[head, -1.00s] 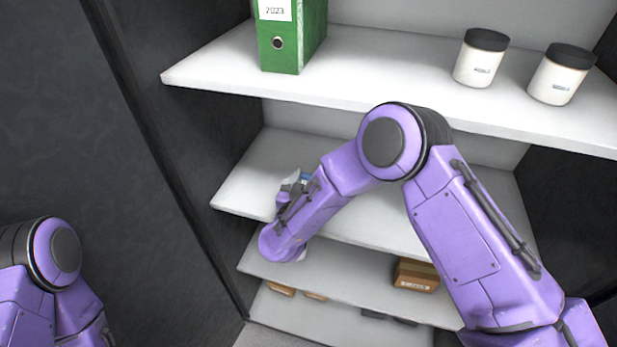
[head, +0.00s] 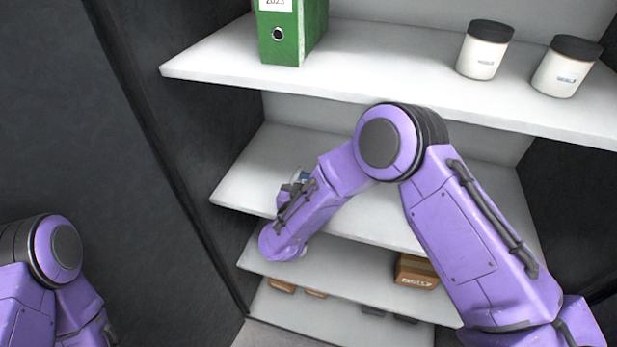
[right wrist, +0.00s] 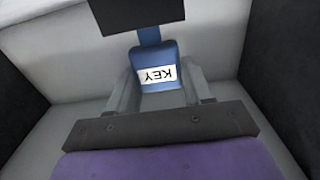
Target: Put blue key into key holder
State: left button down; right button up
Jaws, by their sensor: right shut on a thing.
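The blue key (right wrist: 154,54) has a white label reading KEY, upside down in the right wrist view. My right gripper (right wrist: 157,84) is shut on its body, with a grey finger on each side. In the head view a little of the key (head: 301,176) shows above the middle shelf, mostly hidden behind my right wrist. A dark rectangular block (right wrist: 135,14) is at the far end of the key's narrow stem. I cannot tell whether this block is part of the key or the key holder. My left gripper is out of view.
A green binder (head: 284,32) and two white jars with dark lids (head: 483,50) (head: 566,66) stand on the top shelf (head: 390,75). A brown box (head: 416,272) sits on a lower shelf. The cabinet's dark side wall (head: 150,110) is close on the left.

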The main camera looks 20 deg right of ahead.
jog(key=shift+f+b, duration=0.3)
jog(key=shift+f, duration=0.2)
jog(key=o, duration=1.2)
jog(key=shift+s+a, duration=0.3)
jog(key=b+v, duration=0.3)
jog(key=v, duration=0.6)
jog(key=shift+s+a, duration=0.2)
jog(key=shift+s, duration=0.15)
